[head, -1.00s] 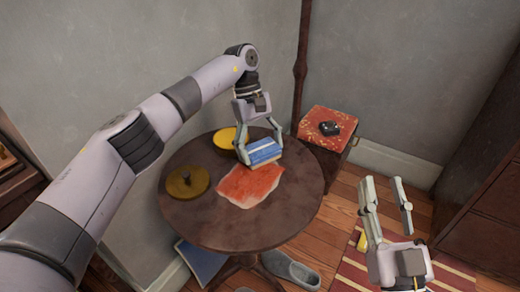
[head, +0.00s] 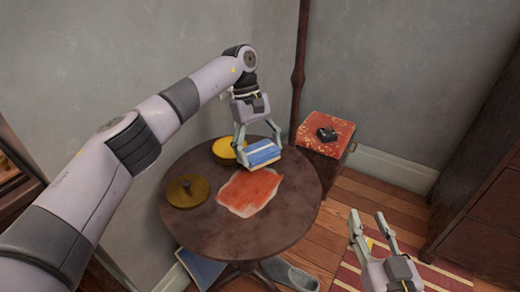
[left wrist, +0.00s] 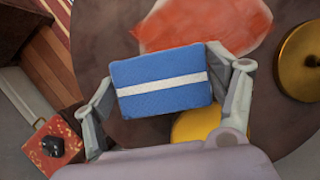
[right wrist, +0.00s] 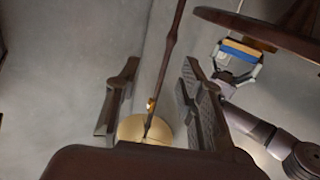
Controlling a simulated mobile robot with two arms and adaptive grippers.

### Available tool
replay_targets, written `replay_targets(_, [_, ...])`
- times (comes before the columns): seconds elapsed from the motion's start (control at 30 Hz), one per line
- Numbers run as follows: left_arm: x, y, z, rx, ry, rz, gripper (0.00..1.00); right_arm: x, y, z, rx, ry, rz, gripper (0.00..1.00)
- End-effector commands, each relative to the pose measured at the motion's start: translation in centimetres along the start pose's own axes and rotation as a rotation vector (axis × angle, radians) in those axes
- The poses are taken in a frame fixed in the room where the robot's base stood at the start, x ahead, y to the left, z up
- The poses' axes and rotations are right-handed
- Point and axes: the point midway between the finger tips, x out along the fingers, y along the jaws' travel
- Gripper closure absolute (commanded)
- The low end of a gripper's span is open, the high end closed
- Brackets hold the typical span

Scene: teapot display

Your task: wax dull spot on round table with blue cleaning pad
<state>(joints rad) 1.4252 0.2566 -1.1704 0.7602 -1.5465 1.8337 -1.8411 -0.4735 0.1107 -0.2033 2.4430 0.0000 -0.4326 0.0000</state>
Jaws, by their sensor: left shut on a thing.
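The blue cleaning pad (head: 263,153) has a white stripe and is at the back right of the round table (head: 265,230). My left gripper (head: 260,148) is shut on it, one finger at each end, as the left wrist view also shows with the pad (left wrist: 160,95). I cannot tell whether the pad touches the tabletop. A red-orange patch (head: 250,188) with a pale edge lies on the table, just in front of the pad. I cannot make out a separate dull spot. My right gripper (head: 373,222) is open and empty, off the table to the right.
A yellow bowl (head: 222,149) stands behind the patch, near the pad. A brass lid-like object (head: 187,190) sits at the table's left. A red-topped box (head: 312,122) with a black object stands behind right. A grey slipper (head: 290,274) lies on the floor.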

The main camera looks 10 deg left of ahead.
Motion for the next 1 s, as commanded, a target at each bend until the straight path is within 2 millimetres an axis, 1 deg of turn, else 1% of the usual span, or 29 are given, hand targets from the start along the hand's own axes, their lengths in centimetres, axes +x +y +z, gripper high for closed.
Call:
replay_targets(0.27, [-0.9,0.0,0.4,0.000,0.000,0.000,0.44,-0.6,0.4,2.6,-0.002,-0.150,0.009,0.64])
replay_targets(0.57, [-1.7,0.0,0.7,0.000,0.000,0.000,0.44,-1.7,0.8,5.4,-0.003,-0.305,0.018,0.64])
replay_targets(1.0, [-2.8,0.0,1.2,0.000,0.000,0.000,0.44,-4.2,1.4,9.0,-0.002,-0.526,0.032,0.64])
